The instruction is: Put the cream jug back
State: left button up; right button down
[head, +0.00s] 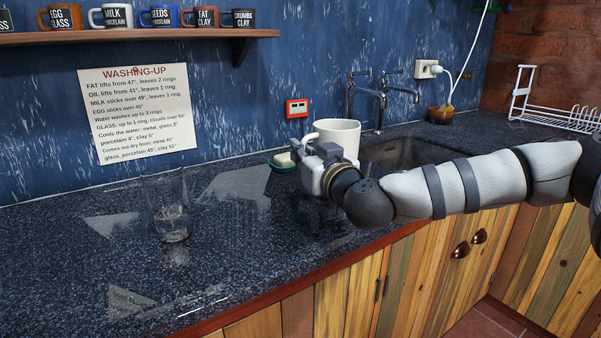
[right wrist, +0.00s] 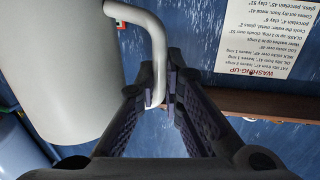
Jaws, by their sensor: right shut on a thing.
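The cream jug (head: 338,136), a pale off-white vessel, shows in the head view near the sink, behind my right gripper. Its lower part is hidden by the gripper, so I cannot tell whether it touches the counter. In the right wrist view the jug (right wrist: 62,65) fills the upper left, with its curved handle (right wrist: 152,32) reaching between my fingers. My right gripper (right wrist: 165,98) is shut on that handle. In the head view the right gripper (head: 308,160) is over the counter, left of the sink. My left gripper is not in view.
A clear glass (head: 172,205) stands on the dark counter (head: 90,270) at left. A green dish (head: 283,163) with a pale block is beside my gripper. The sink (head: 405,152) with its tap (head: 382,95) lies behind my arm. Labelled mugs (head: 112,16) line the wall shelf (head: 130,37).

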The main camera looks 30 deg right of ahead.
notch_tip(320, 180, down, 4)
jog(key=shift+r+b, duration=0.25)
jog(key=shift+b, duration=0.05)
jog(key=shift+r, duration=0.25)
jog(key=shift+f, duration=0.2)
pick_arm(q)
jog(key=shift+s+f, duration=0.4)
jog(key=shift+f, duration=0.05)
pick_arm(e)
jog(key=c, duration=1.7)
grip_release()
